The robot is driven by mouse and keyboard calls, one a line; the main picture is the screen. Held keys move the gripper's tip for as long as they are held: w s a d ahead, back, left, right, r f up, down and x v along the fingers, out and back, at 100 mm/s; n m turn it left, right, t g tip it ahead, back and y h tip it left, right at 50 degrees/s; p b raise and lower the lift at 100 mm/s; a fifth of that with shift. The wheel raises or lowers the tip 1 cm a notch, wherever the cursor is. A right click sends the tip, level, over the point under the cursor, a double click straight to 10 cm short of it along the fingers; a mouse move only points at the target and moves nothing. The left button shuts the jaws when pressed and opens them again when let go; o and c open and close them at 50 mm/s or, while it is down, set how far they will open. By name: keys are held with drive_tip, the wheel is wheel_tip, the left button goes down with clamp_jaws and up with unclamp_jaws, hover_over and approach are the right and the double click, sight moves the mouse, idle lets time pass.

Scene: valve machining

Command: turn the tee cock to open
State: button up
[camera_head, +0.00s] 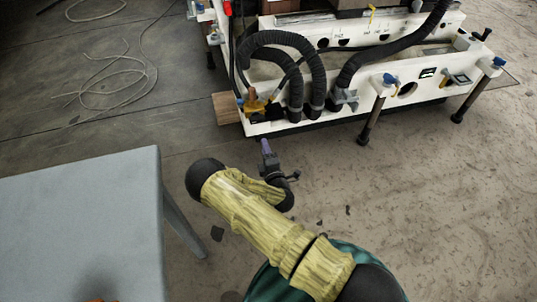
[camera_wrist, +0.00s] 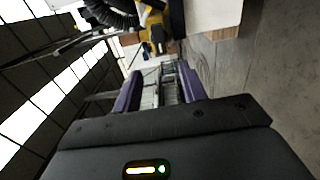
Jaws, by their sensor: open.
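A yellow tee-shaped cock (camera_head: 253,103) sits at the near left corner of the white machine frame in the head view. It also shows at the top of the wrist view (camera_wrist: 153,30), partly cut off by the picture edge. My gripper (camera_head: 265,147) is in front of that corner, lower in the head view and apart from the cock. In the wrist view my gripper's two purple fingers (camera_wrist: 160,88) are spread with nothing between them. How far the cock's handle is turned is too small to tell.
The white machine frame (camera_head: 440,68) stands on legs at the back. Thick black hoses (camera_head: 320,75) arch beside the cock. A grey table (camera_head: 80,220) is at the left. Loose cables (camera_head: 135,75) lie on the floor at upper left. The floor at right is mostly clear.

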drive_tip(key=shift+p+v, duration=0.4)
drive_tip(key=shift+v, duration=1.55)
drive_tip(key=w+d+r+m+g+h+p, duration=0.25)
drive_tip(key=d+r+m+g+h, duration=0.45)
drive_tip(key=d+r+m, duration=0.6)
drive_tip(key=s+d+r+m+g+y+p, duration=0.25)
drive_tip(key=s+r+m+g, duration=0.55)
drive_tip(key=s+r, duration=1.25)
drive_tip(key=w+p+v, duration=0.3)
drive_tip(key=p+v, duration=1.5)
drive_tip(key=p, duration=0.1)
drive_tip(key=w+a+r+p+v, duration=0.1)
drive_tip(key=w+p+v, duration=0.2)
drive_tip(key=p+v, duration=1.5)
drive_tip(key=shift+p, duration=0.85)
drive_tip(key=shift+r+h, duration=0.15)
drive_tip(key=shift+h, duration=0.1)
